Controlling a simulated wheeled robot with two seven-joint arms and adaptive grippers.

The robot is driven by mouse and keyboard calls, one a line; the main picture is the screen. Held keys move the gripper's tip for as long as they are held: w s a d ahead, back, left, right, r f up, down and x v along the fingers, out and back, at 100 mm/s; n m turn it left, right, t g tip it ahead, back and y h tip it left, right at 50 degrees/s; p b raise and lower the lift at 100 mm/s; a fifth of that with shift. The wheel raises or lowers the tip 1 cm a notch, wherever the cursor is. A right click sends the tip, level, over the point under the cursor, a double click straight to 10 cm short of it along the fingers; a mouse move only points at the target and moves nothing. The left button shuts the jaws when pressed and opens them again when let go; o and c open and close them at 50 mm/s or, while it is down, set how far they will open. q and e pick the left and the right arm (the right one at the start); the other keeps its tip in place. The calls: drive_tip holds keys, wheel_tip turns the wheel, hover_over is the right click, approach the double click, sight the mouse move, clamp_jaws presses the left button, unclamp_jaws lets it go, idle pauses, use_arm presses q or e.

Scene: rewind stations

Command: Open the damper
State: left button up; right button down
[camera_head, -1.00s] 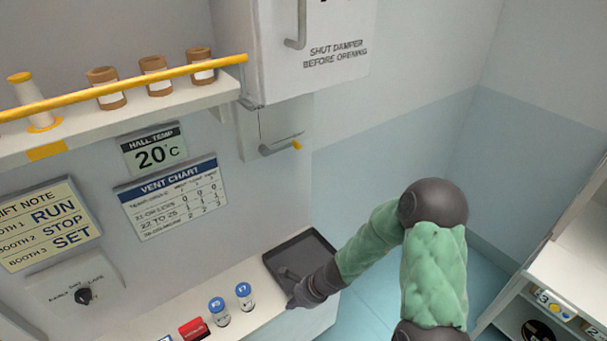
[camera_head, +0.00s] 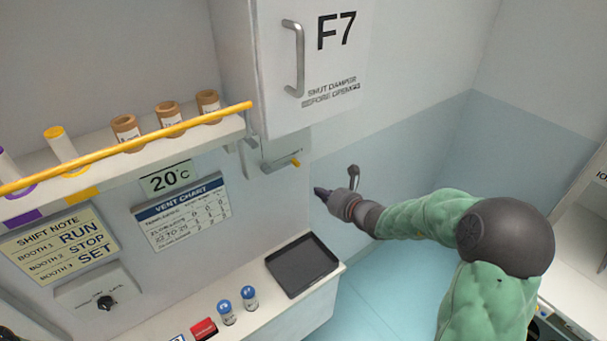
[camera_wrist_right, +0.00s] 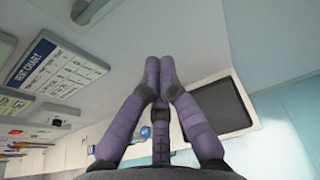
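A yellow rail (camera_head: 130,145) fronts the shelf with several spools. The counter below holds a dark tray (camera_head: 302,264), blue-capped bottles (camera_head: 249,297) and a red item (camera_head: 203,328). A vent chart (camera_head: 182,211) hangs on the wall. The wall right of the lever is clear.

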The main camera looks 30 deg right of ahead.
drive_tip(key=d+p+x, duration=0.1)
drive_tip(key=x, duration=0.9)
drive_tip(key=r+p, duration=0.1)
drive_tip(key=r, duration=0.1)
drive_tip(key=a+r, duration=0.1)
drive_tip(key=r, duration=0.1)
drive_tip(key=shift+p, duration=0.35)
drive_tip(key=shift+f, duration=0.1)
